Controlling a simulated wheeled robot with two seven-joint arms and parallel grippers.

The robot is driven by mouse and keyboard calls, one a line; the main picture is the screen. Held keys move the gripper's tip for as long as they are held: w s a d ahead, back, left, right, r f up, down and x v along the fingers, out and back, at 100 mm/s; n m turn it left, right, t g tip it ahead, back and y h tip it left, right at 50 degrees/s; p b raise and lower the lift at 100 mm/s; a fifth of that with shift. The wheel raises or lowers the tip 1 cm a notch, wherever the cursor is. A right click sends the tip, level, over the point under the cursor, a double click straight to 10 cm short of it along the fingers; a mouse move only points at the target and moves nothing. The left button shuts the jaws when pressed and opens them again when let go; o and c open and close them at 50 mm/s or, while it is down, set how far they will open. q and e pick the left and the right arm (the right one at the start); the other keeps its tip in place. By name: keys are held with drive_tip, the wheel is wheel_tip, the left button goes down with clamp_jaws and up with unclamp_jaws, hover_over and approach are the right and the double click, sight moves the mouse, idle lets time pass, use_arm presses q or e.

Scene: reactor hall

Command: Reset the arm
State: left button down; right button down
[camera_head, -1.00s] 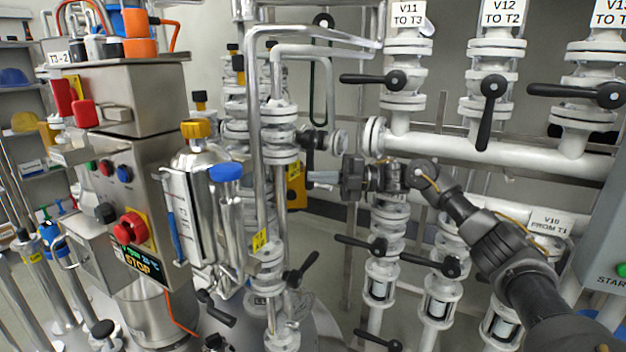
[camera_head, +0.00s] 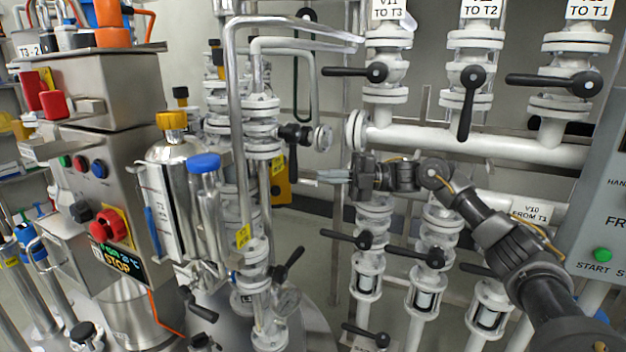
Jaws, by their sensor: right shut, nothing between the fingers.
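My right arm (camera_head: 490,225) comes in from the lower right, and its dark gripper (camera_head: 325,176) points left in front of the white pipework. The gripper is shut and empty, just right of the pipe column with the yellow tag. My left gripper is not in view.
White valves with black handles stand behind the arm, among them V11 (camera_head: 386,72) and V12 (camera_head: 470,85). A steel cabinet with a red stop button (camera_head: 108,226) and a steel vessel (camera_head: 172,190) stand left. A grey control panel (camera_head: 600,180) stands right.

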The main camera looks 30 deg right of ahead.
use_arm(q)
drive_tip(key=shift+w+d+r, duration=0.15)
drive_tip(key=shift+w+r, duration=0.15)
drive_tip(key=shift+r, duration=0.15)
use_arm(e)
drive_tip(key=v, duration=0.3)
drive_tip(key=shift+a+r, duration=0.1)
drive_tip(key=shift+r, duration=0.1)
